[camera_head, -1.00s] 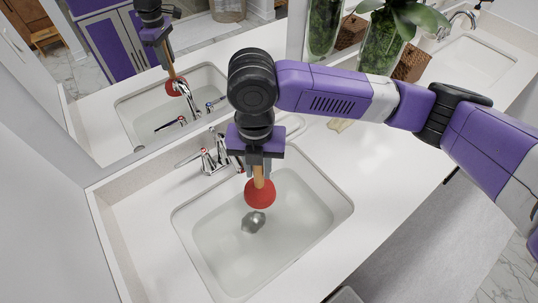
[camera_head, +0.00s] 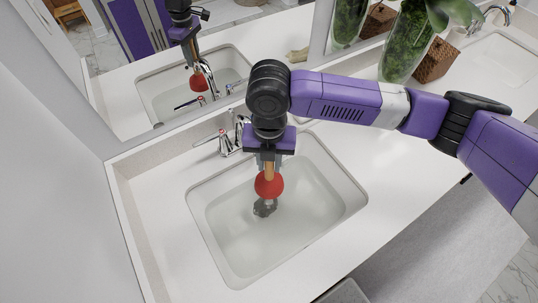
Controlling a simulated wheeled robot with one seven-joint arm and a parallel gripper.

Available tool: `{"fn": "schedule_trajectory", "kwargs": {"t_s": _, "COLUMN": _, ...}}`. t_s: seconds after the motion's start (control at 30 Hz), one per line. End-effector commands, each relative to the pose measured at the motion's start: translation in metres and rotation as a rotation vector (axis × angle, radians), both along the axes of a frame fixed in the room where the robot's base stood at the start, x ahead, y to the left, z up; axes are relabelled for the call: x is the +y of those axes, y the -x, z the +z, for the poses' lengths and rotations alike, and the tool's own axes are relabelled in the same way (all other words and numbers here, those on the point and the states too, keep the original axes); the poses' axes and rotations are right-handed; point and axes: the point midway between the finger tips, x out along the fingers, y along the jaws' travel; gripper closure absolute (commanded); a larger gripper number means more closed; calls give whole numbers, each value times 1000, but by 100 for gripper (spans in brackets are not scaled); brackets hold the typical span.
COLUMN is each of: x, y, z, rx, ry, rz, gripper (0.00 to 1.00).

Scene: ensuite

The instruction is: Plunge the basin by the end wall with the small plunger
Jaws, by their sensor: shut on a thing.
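The small plunger has a red rubber cup (camera_head: 269,186) and a short wooden handle (camera_head: 270,168). My gripper (camera_head: 268,160) is shut on the handle and holds the plunger upright, cup down. The basin by the end wall (camera_head: 230,262) is a white rectangular sink with clear water in it. The cup hangs over the basin, just behind the metal drain (camera_head: 264,207) in the picture and partly covering it. I cannot tell whether the cup touches the water.
A chrome faucet (camera_head: 228,143) stands behind the basin, close to my gripper, partly hidden. A mirror (camera_head: 150,70) runs along the back. The end wall (camera_head: 60,190) is at left. A plant vase (camera_head: 405,45), a woven box (camera_head: 437,62) and a second basin (camera_head: 505,58) are at right.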

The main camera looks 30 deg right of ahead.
Motion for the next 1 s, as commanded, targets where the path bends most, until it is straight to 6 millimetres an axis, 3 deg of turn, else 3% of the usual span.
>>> {"fn": "schedule_trajectory", "kwargs": {"t_s": 0.03, "x": 0, "y": 0, "z": -11, "rx": 0, "ry": 0, "rz": 0, "gripper": 100}}
{"fn": "schedule_trajectory", "kwargs": {"t_s": 1.0, "x": 0, "y": 0, "z": -114, "rx": -1, "ry": -1, "rz": -1, "gripper": 100}}
